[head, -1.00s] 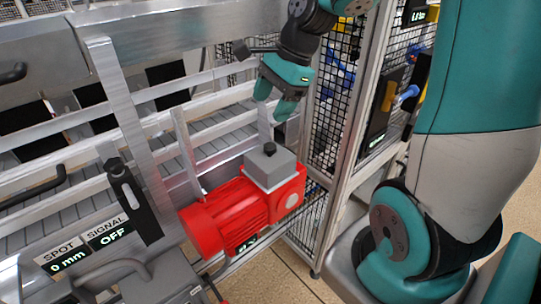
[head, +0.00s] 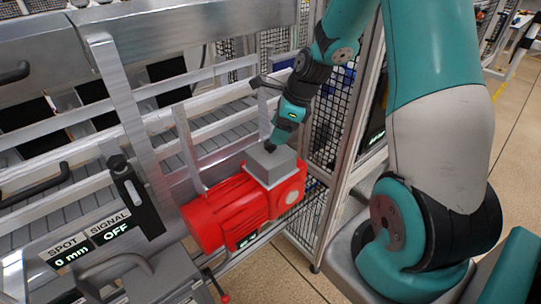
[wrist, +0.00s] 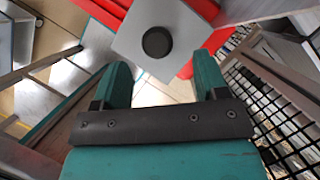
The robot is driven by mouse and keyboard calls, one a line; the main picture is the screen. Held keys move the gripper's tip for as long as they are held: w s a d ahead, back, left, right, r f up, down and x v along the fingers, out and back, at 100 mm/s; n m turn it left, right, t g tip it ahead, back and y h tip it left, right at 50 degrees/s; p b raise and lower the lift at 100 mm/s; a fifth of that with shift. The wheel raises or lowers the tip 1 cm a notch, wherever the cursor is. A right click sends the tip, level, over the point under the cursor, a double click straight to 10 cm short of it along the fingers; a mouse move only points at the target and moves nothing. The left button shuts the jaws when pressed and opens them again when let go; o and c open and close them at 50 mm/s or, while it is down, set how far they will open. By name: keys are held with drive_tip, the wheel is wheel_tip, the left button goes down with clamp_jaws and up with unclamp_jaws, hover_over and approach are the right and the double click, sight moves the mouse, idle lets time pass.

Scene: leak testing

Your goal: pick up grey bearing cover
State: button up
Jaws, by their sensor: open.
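A grey square block (head: 262,168) with a round black knob (head: 269,147) on top sits on the red motor (head: 235,212); it looks like the grey bearing cover. My gripper (head: 274,142) is just above the block, pointing down at the knob. In the wrist view the grey block (wrist: 190,22) and the knob (wrist: 156,42) show beyond my open gripper (wrist: 162,66). The knob lies roughly ahead of the gap between the fingers. The gripper is empty. Whether the fingertips touch the knob, I cannot tell; the head view partly hides it.
The motor stands beside a metal conveyor frame with rails (head: 200,140). A black mesh fence (head: 325,125) is close on the right of the gripper. A post with a black clamp (head: 135,195) and a signal display (head: 108,228) stand to the left. The floor below is clear.

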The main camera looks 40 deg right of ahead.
sight(270, 144)
drive_tip(key=shift+a+p+x, duration=0.2)
drive_tip(key=shift+p+x, duration=0.25)
drive_tip(key=shift+x, duration=2.25)
drive_tip(key=shift+r, duration=0.1)
drive_tip(key=c, duration=1.1)
drive_tip(key=shift+r, duration=0.1)
wheel_tip(270, 144, up, 20)
drive_tip(key=shift+f, duration=0.1)
drive_tip(key=o, duration=0.5)
clamp_jaws()
drive_tip(key=shift+s, duration=0.1)
